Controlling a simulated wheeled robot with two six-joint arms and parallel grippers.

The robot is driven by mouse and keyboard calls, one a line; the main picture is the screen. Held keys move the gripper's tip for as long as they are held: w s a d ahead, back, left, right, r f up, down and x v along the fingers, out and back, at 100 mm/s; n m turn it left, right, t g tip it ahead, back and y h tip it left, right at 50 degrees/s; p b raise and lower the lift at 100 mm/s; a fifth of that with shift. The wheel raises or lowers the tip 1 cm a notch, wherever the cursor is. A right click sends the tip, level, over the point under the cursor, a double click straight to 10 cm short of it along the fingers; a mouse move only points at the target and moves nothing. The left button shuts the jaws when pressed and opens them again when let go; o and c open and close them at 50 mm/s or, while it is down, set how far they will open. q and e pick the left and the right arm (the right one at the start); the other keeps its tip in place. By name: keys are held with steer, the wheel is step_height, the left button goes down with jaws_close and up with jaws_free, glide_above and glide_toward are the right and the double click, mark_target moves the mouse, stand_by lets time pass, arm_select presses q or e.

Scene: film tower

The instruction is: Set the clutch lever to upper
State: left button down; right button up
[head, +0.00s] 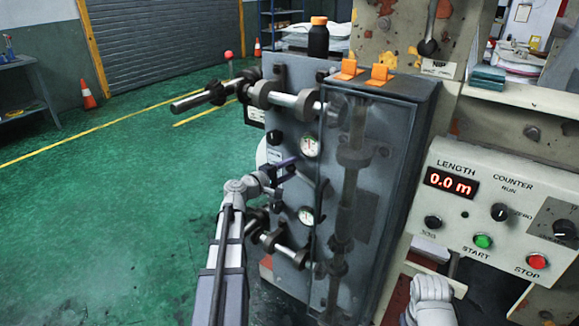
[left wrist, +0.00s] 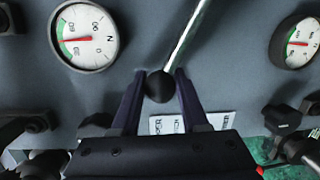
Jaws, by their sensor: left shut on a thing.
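The clutch lever shows in the left wrist view as a thin metal rod (left wrist: 187,38) ending in a black ball knob (left wrist: 159,87). My left gripper (left wrist: 160,76) is shut on the knob, with a dark finger on each side. In the head view my left gripper (head: 284,170) is at the front panel of the grey cabinet (head: 283,100), between two round gauges. The lever is hard to make out there. A white label (left wrist: 190,122) behind the fingers is partly covered, and its lettering is unreadable.
The upper gauge (head: 309,146) and lower gauge (head: 306,216) are close to my left gripper. Metal rollers (head: 190,102) stick out above it and more below. A control panel (head: 485,215) stands at the right. The green floor (head: 130,200) at left is open.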

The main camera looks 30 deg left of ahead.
arm_select(q)
steer(key=shift+d+r, duration=0.2)
steer(key=shift+r, duration=0.1)
steer(key=shift+c, duration=2.1)
jaws_free()
steer(key=shift+s, duration=0.1)
steer(key=p+v, duration=0.1)
steer(key=v, duration=0.6)
steer(key=shift+s, duration=0.3)
